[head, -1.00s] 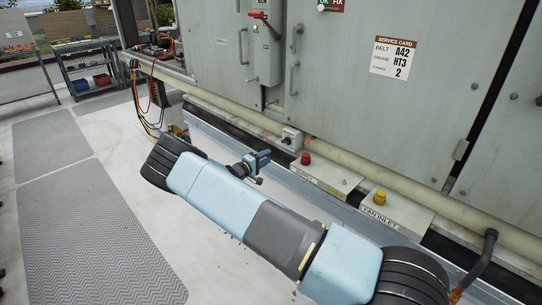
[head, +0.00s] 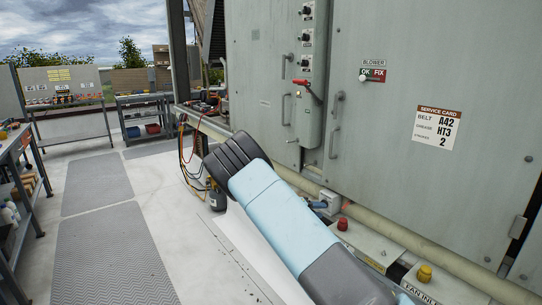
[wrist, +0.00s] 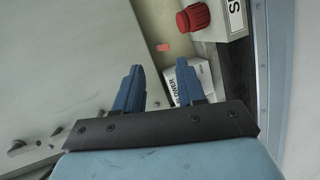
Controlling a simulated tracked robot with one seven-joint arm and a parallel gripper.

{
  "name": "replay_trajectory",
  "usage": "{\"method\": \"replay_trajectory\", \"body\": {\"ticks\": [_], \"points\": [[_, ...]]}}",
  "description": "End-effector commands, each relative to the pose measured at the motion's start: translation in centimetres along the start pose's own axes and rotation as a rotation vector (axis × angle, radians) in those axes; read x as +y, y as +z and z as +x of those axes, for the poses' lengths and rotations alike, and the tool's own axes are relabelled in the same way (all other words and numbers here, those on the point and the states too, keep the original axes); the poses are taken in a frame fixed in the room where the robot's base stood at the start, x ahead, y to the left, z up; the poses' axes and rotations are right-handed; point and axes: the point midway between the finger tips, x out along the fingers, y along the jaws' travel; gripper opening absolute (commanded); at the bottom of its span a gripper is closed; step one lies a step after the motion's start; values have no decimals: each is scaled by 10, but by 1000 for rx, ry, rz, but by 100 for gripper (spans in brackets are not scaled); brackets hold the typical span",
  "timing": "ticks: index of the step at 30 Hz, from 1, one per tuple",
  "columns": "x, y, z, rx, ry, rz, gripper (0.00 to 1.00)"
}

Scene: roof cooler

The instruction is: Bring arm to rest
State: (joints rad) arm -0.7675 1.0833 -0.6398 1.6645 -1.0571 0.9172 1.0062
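My arm crosses the lower middle of the head view, in front of a large grey cabinet (head: 385,130). My gripper (wrist: 160,67) shows in the wrist view with its two blue fingers apart and nothing between them. In the head view only a little of the blue gripper shows past my arm, near a small pale switch box (head: 331,199) low on the cabinet. In the wrist view a white box with a partly hidden label (wrist: 183,88) lies behind the right finger. Whether the gripper touches anything is not clear.
A red knob (head: 342,224) and a yellow knob (head: 424,273) sit on boxes along the cabinet's base. A pale pipe (head: 455,262) runs there. A red-handled lever (head: 309,88) sticks out above. Shelves (head: 22,190) stand at left. The matted floor (head: 110,245) is clear.

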Motion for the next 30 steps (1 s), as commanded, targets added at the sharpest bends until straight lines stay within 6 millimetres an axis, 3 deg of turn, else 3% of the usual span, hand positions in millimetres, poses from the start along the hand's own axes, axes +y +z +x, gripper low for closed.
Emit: {"method": "replay_trajectory", "body": {"ticks": [3, 15, 30], "points": [[27, 17, 4, -66, -74, 33, 39], [104, 76, 2, -232, -326, 122, 39], [194, 154, -27, -320, -639, 230, 39]]}}
